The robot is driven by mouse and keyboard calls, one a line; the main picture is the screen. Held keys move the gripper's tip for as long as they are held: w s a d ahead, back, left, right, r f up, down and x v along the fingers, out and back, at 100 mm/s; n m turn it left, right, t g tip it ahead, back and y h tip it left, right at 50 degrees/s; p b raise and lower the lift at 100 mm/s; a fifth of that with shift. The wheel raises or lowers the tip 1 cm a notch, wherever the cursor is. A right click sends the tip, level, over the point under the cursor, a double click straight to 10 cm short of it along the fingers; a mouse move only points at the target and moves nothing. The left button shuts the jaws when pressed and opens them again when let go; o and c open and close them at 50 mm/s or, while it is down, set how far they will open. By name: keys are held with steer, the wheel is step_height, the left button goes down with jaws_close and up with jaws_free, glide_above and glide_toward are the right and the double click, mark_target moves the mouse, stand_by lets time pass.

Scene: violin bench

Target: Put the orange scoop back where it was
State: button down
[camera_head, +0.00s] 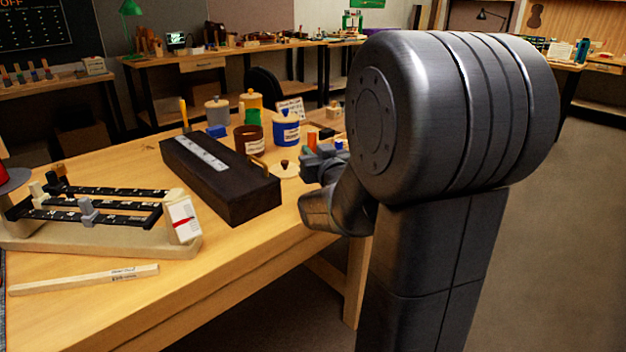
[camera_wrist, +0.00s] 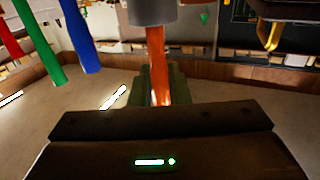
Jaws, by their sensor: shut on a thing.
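My gripper (camera_wrist: 158,100) is shut on the orange scoop (camera_wrist: 157,62). Its orange shaft stands between the fingers in the wrist view, with a grey cylindrical part at the top of the picture. In the head view my gripper (camera_head: 325,165) is at the right end of the bench, beside the jars; my arm hides much there. A small orange piece (camera_head: 312,140) shows just behind the gripper; I cannot tell whether it is the scoop. Red (camera_wrist: 8,38), green (camera_wrist: 38,45) and blue (camera_wrist: 77,38) rods stand at the left of the wrist view.
A stand with dark bars (camera_head: 100,240) is at left.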

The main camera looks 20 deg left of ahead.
steer(key=shift+f+b, duration=0.55)
steer(key=shift+f, duration=1.7)
steer(key=shift+f, duration=0.2)
steer(key=c, duration=1.4)
jaws_free()
steer(key=shift+o, duration=0.2)
steer(key=shift+r, duration=0.1)
steer(key=shift+d+r, duration=0.1)
steer(key=shift+r, duration=0.1)
steer(key=v, duration=1.2)
steer(key=shift+p, duration=0.4)
